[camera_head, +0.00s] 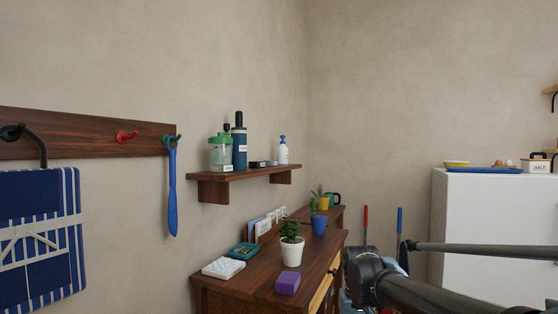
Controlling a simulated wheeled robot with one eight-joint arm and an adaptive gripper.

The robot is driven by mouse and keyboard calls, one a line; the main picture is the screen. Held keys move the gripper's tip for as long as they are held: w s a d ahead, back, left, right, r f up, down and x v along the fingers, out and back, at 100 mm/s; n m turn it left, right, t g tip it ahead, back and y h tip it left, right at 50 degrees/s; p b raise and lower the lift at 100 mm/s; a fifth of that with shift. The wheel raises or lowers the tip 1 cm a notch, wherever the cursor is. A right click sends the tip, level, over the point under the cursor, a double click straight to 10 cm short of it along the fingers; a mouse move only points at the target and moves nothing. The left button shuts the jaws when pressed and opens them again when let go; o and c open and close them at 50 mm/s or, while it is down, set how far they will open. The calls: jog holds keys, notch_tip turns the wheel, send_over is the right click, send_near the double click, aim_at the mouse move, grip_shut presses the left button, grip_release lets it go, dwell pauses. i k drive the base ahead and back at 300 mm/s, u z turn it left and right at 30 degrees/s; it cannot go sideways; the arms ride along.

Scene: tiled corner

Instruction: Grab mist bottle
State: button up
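A small white bottle with a blue top (283,151), which looks like the mist bottle, stands upright at the right end of a wooden wall shelf (238,176). Nothing hides it from this view. My dark arm shows at the lower right, apart from the shelf and lower than the bottle. I cannot make out my gripper's fingers in this view.
A green-lidded jar (221,153), a tall blue bottle (239,146) and small dark items (262,163) share the shelf. Below stands a wooden desk (255,283) with a potted plant (291,250) and purple block (288,283). A white cabinet (495,225) stands right.

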aim_at(282, 152)
jog(key=k, duration=0.3)
jog(key=z, duration=1.4)
jog(key=i, duration=2.7)
jog(key=u, duration=2.45)
